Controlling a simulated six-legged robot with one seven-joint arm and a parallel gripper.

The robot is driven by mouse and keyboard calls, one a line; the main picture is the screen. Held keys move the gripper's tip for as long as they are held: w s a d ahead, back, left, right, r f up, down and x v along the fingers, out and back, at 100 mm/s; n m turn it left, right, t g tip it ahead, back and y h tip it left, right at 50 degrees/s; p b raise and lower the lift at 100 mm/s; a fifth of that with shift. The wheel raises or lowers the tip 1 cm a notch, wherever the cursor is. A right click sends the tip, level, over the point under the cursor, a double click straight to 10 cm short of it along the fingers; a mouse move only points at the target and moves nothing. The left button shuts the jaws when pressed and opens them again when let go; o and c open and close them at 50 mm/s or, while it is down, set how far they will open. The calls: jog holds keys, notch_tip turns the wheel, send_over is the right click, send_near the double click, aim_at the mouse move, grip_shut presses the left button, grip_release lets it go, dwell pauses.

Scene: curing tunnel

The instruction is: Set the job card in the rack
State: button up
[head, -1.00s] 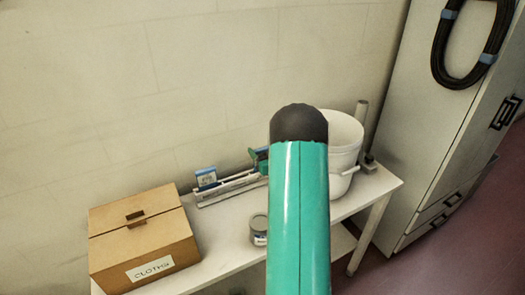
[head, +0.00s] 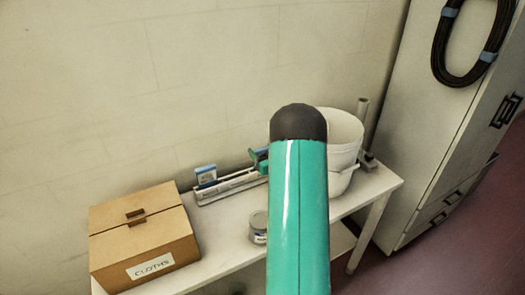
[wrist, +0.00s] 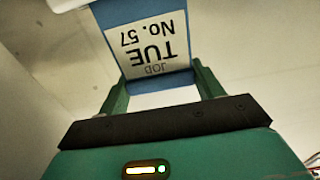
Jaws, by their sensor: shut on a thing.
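The job card (wrist: 155,45) is white with a blue border and reads "JOB TUE No. 57", upside down in the wrist view. My gripper (wrist: 163,85) is shut on it, with a green finger at each side of its near end. The rack (head: 235,186) is a long, low, pale holder on the bench against the wall in the head view. A small blue and white card (head: 206,175) stands upright at its left end. Green parts beside my arm show at the rack's right end.
A cardboard box marked "CLOTHS" (head: 145,240) stands left on the white bench (head: 215,240). A small tin (head: 258,230) stands in front of the rack. A white bucket (head: 345,135) stands right, behind my arm. A tall grey cabinet (head: 430,120) is beyond it.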

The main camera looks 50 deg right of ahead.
jog(key=o, duration=1.2)
jog(key=shift+c, duration=0.2)
jog(key=shift+s, duration=0.15)
jog(key=v, duration=1.3)
jog(key=shift+s, duration=0.25)
jog(key=shift+a, duration=0.15)
